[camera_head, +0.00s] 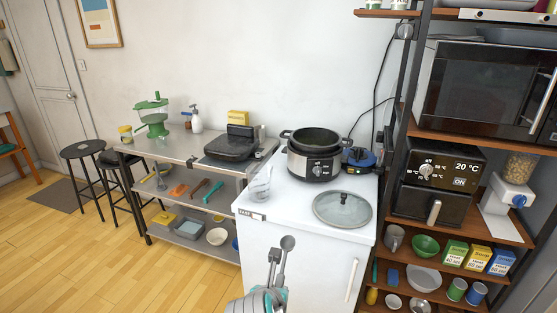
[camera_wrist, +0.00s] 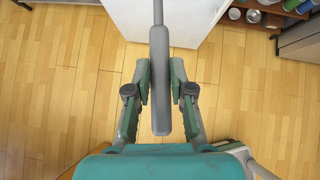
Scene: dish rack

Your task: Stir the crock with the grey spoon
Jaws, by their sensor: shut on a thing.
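The grey spoon (camera_head: 288,243) is upright in my gripper (camera_head: 275,278), with its bowl end up, in front of the white cabinet. In the wrist view, the spoon's grey handle (camera_wrist: 160,85) lies between the two green-padded fingers of my gripper (camera_wrist: 160,78), which is shut on it. The crock (camera_head: 315,165) is a black and steel cooker on top of the white cabinet, open at the top, beyond and above the spoon. Its contents cannot be made out. A glass lid (camera_head: 342,209) lies apart from it, in front and to the right.
A clear measuring cup (camera_head: 261,184) stands at the left edge of the white cabinet top (camera_head: 290,204). A shelf rack with a black oven (camera_head: 436,182) stands at the right. The wooden floor at the left front is clear.

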